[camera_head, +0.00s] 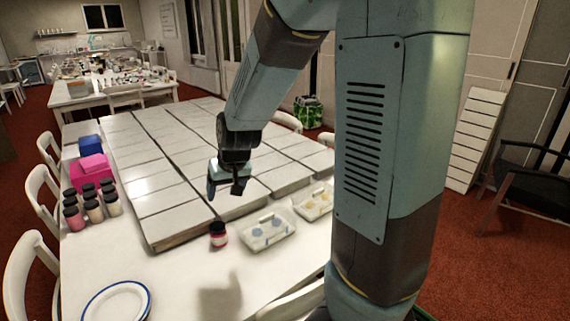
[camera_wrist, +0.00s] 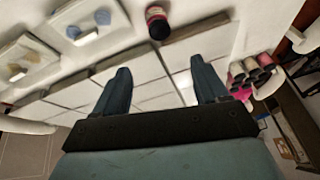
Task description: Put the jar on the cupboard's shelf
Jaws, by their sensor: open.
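A small jar (camera_head: 218,234) with a red and pale body and a dark lid stands alone on the white table, in front of the tiled boards. It also shows at the top of the wrist view (camera_wrist: 158,22). My gripper (camera_head: 226,190) is open and empty above the boards, behind and above the jar. In the wrist view its two fingers (camera_wrist: 160,66) are spread apart, with the jar beyond them and not between them. I cannot make out for certain the cupboard's shelf in either view.
Two clear trays (camera_head: 267,237) (camera_head: 313,206) stand right of the jar. Several similar dark-lidded jars (camera_head: 94,211) cluster at the left, near pink and blue boxes (camera_head: 91,168). A blue-rimmed plate (camera_head: 117,302) lies at the front left. The table between plate and jar is clear.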

